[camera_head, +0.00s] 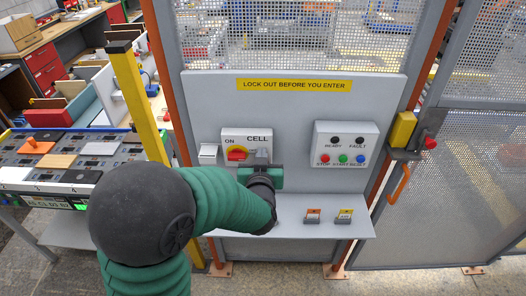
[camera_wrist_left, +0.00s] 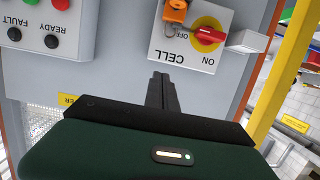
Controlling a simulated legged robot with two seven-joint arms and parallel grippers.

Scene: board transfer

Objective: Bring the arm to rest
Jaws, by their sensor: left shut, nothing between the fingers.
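My left arm comes in from the lower left, and its gripper (camera_head: 262,177) is in front of the grey panel (camera_head: 210,100), just below the CELL switch box. In the left wrist view the two dark fingers (camera_wrist_left: 160,78) are shut together and empty, apart from the box. The CELL box (camera_head: 233,136) has a yellow disc and a red handle (camera_head: 237,155). The handle (camera_wrist_left: 208,35) also shows in the wrist view, with an orange padlock-like piece (camera_wrist_left: 177,12) beside it, partly cut off by the frame edge. My right gripper is not in view.
A READY/FAULT button box (camera_head: 346,144) is on the panel's right. A shelf (camera_head: 290,226) below holds two small tagged items (camera_head: 313,215). A yellow post (camera_head: 138,100) and a parts table (camera_head: 60,160) stand left. A mesh gate with an orange handle (camera_head: 401,184) is right.

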